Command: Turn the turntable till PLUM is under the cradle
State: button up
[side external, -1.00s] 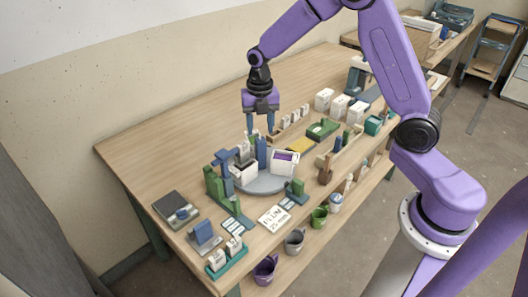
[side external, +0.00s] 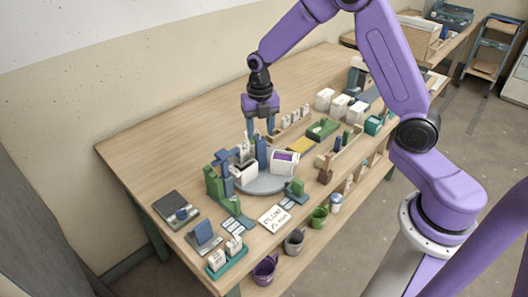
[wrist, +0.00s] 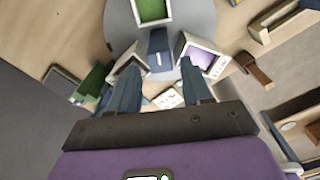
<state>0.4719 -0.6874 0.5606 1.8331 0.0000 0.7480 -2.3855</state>
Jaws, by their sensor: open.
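The grey turntable (side external: 262,185) carries white square buckets and a blue upright post (side external: 261,155) at its middle. One bucket with purple glaze (side external: 284,156) stands at the right of the turntable; its purple also shows in the wrist view (wrist: 201,58). Another white bucket (side external: 244,174) stands at the left, near the green and blue cradle stand (side external: 213,182). A green-filled bucket (wrist: 152,10) shows at the top of the wrist view. My gripper (side external: 260,133) is open above the post, whose top lies between the fingertips in the wrist view. A card (side external: 274,216) reads PLUM, 25 mm.
A low green and blue stand (side external: 296,191) is right of the turntable. White boxes (side external: 340,105) and trays line the back right. A teal tray (side external: 228,259) is at the near left. The table's left rear is clear.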

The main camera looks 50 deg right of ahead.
aim_at(260, 139)
jog(key=shift+f, duration=1.65)
grip_shut()
jog(key=m, duration=0.5)
jog(key=shift+m, duration=1.5)
